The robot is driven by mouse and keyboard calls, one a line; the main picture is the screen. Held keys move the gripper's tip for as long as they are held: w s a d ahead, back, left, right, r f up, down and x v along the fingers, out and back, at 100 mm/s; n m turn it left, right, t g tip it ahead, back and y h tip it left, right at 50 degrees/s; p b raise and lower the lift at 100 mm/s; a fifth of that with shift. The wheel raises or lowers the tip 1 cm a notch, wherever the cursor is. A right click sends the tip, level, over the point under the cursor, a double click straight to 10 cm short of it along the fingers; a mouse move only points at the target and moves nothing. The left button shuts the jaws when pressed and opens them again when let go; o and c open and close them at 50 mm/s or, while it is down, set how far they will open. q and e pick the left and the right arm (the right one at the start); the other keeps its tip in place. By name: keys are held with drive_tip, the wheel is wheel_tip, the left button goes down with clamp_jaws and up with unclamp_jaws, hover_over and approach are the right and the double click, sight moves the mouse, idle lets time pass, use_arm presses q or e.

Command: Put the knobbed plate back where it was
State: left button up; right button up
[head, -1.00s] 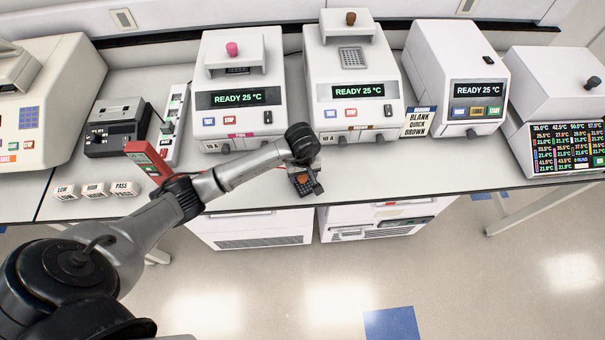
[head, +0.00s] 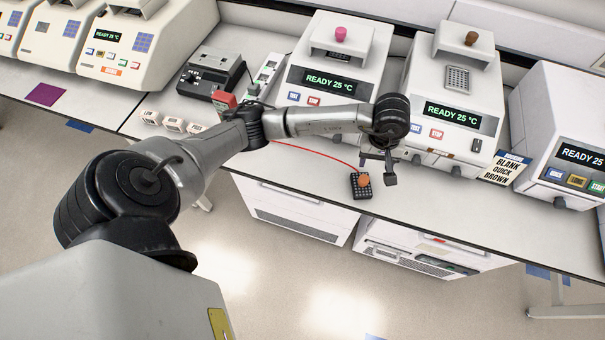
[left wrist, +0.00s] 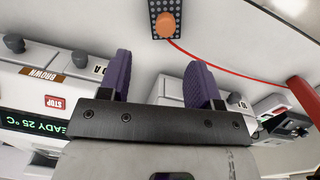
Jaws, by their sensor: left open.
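The knobbed plate (head: 355,190) is a small dark plate with holes and an orange knob (head: 364,181). It lies on the white bench near the front edge, below the cycler with the pink knob. It also shows at the top of the left wrist view (left wrist: 154,8), ahead of the fingers. My left gripper (head: 377,168) is open and empty, just to the right of the plate and apart from it. Its purple fingers (left wrist: 160,78) are spread with nothing between them. My right gripper is not in view.
A red lead (head: 315,150) runs from the plate toward a red handheld meter (head: 224,101). Cyclers with a pink knob (head: 340,35) and a brown knob (head: 471,39) stand behind. A "BLANK QUICK BROWN" card (head: 504,168) leans at right. Small labelled blocks (head: 173,124) sit at left.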

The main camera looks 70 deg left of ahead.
use_arm(q)
drive_tip(key=s+d+r+n+t+h, duration=0.1)
drive_tip(key=s+d+n+h, duration=0.1)
drive_tip(key=d+h, duration=0.5)
drive_tip(key=s+d+r+n+t+h, duration=0.15)
drive_tip(key=d+h, duration=0.25)
drive_tip(key=d, duration=0.6)
wheel_tip(320, 180, up, 9)
drive_tip(key=s+d+n+t+h, duration=0.15)
drive_tip(key=n+t+h, duration=0.45)
drive_tip(key=n+t, duration=0.8)
drive_tip(key=s+a+f+n+y, duration=0.1)
drive_tip(key=a+f+n+y, duration=0.4)
drive_tip(key=n, duration=0.6)
drive_tip(key=s+a+f+n+g+y, duration=0.1)
drive_tip(key=s+a+f+n+y, duration=0.15)
drive_tip(key=n+y, duration=0.7)
drive_tip(key=a+f+n+y, duration=0.3)
drive_tip(key=a+n+y, duration=0.2)
drive_tip(key=n, duration=0.8)
drive_tip(key=s+d+f+n+g+h, duration=0.1)
drive_tip(key=s+f+n+g, duration=0.3)
drive_tip(key=s, duration=0.5)
drive_tip(key=s+f+n+g+h, duration=0.1)
drive_tip(key=s+f+n+g, duration=0.3)
drive_tip(key=s+f+g, duration=0.3)
drive_tip(key=s+g, duration=0.1)
drive_tip(key=s, duration=0.1)
drive_tip(key=shift+s+d+f, duration=0.3)
drive_tip(key=shift+d, duration=0.05)
